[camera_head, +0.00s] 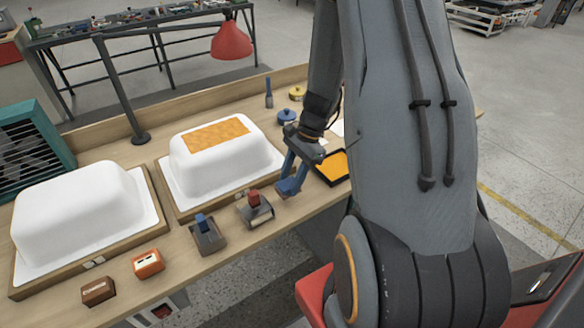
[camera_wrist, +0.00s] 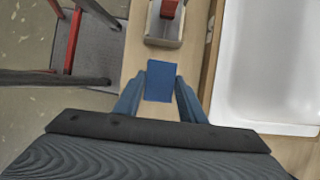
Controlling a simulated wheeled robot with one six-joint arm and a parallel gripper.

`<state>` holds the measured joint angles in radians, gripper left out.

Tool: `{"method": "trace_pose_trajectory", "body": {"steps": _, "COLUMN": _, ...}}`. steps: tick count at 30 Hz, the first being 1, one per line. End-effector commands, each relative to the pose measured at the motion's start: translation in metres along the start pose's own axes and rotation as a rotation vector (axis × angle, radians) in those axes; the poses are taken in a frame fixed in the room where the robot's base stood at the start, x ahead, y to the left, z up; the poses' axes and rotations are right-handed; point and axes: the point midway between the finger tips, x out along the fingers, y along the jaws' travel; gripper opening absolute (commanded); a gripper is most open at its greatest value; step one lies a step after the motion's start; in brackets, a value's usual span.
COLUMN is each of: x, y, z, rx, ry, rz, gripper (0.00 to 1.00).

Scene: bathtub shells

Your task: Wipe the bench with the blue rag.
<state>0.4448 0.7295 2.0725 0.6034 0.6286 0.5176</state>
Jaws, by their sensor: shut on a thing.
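My gripper (camera_head: 290,186) is low over the front part of the wooden bench (camera_head: 222,258), right of the red-handled tool. In the wrist view its two blue-grey fingers (camera_wrist: 160,98) are shut on the blue rag (camera_wrist: 161,80), a small flat blue piece between them. In the head view the rag is hard to tell from the fingers. I cannot tell whether the rag touches the bench top. The bench top also shows in the wrist view (camera_wrist: 135,60).
Two white tub shells (camera_head: 80,205) (camera_head: 245,160) stand on the bench; the right one has an orange patch. Holders with a blue-handled tool (camera_head: 206,236) and red-handled tool (camera_head: 254,210), an orange box (camera_head: 148,263) and a brown box (camera_head: 98,291) line the front.

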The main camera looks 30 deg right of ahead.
Motion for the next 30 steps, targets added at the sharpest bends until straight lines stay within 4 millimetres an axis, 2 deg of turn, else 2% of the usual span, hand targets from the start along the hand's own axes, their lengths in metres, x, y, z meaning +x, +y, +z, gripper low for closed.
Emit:
{"method": "trace_pose_trajectory", "body": {"steps": 1, "x": -0.007, "y": 0.001, "z": 0.003, "rx": -0.002, "ry": 0.0, "rz": 0.0, "gripper": 0.16}}
{"method": "trace_pose_trajectory", "body": {"steps": 12, "x": -0.035, "y": 0.0, "z": 0.017, "rx": -0.004, "ry": 0.0, "rz": 0.001, "gripper": 0.16}}
{"method": "trace_pose_trajectory", "body": {"steps": 30, "x": -0.037, "y": -0.001, "z": 0.017, "rx": -0.004, "ry": 0.0, "rz": 0.002, "gripper": 0.16}}
